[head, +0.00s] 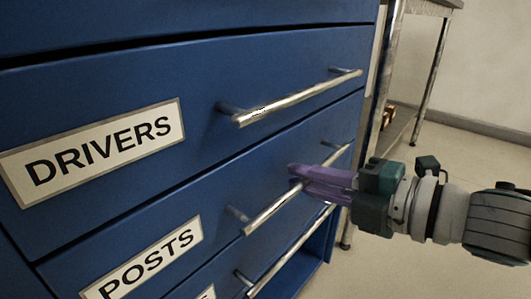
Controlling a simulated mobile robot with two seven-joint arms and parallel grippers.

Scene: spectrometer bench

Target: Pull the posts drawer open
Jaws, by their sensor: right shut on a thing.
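The posts drawer (215,205) is a blue drawer front with a white label reading POSTS (143,266). Its silver bar handle (265,216) runs slantwise across the front. My right gripper (298,178) comes in from the right, with its purple fingers shut on the handle's middle part. The fingers hide a stretch of the bar. The posts drawer front looks about level with the drawer above, and I see no clear opening at its top edge. My left gripper is not in view.
The drivers drawer (200,85), with its own silver handle (290,101), is directly above. Another drawer handle (285,258) lies close below my right gripper. A metal table (436,70) stands behind right. The floor (440,155) at right is clear.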

